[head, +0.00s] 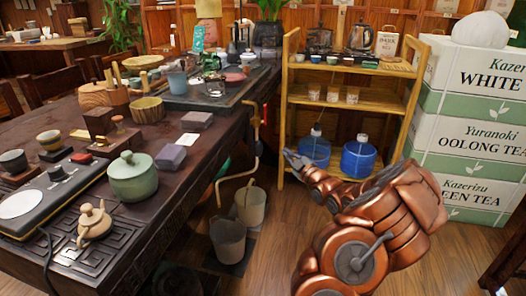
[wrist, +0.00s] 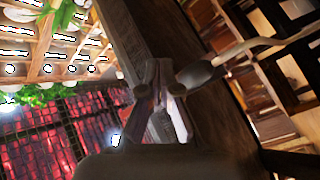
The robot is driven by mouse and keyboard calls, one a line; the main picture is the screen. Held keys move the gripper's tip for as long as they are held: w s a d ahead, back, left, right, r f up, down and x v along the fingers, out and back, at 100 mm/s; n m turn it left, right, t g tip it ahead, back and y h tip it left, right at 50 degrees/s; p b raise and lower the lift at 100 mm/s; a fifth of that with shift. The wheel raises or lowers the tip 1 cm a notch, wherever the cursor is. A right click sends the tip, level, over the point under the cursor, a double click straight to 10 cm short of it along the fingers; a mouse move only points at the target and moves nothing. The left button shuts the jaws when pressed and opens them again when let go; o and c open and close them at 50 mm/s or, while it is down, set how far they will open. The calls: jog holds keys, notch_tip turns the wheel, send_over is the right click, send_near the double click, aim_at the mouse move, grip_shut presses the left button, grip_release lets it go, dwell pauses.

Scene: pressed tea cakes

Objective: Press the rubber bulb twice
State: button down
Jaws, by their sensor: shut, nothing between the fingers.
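A dark oval bulb (wrist: 197,75), which looks like the rubber bulb, shows in the wrist view with a pale tube running from it to the upper right. In the head view a tan tube (head: 257,150) hangs at the table's right edge; the bulb on it is too small to make out surely. My gripper (head: 293,158) is shut and empty, to the right of the tube in the head view. In the wrist view my gripper (wrist: 160,93) has its fingers just left of the bulb; I cannot tell whether they touch it.
The dark tea table (head: 150,215) carries a green lidded jar (head: 133,177) and a small teapot (head: 94,222). Two buckets (head: 228,240) stand on the floor beside it. A wooden shelf (head: 340,98) with blue water jugs (head: 358,159) stands behind my arm. Boxes (head: 468,145) are stacked at right.

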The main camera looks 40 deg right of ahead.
jog(key=shift+w+a+b, duration=0.35)
jog(key=shift+w+a, duration=0.45)
jog(key=shift+w, duration=0.35)
jog(key=shift+w+a+b, duration=0.35)
jog(key=shift+w+a, duration=0.4)
jog(key=shift+w, duration=0.35)
jog(key=shift+w+a, duration=0.1)
jog(key=shift+w+a+b, duration=0.15)
jog(key=shift+w+b, duration=0.1)
jog(key=shift+b, duration=0.05)
jog(key=shift+w+a, duration=0.45)
jog(key=shift+w, duration=0.15)
dwell(1.0)
jog(key=shift+s+d, duration=0.1)
jog(key=shift+s, duration=0.05)
jog(key=shift+s+d+b, duration=0.3)
jog(key=shift+s+d, duration=0.25)
jog(key=shift+s, duration=0.25)
jog(key=shift+s+d, duration=0.75)
jog(key=shift+s, duration=0.3)
jog(key=shift+s+d, duration=0.7)
jog(key=shift+s, duration=0.3)
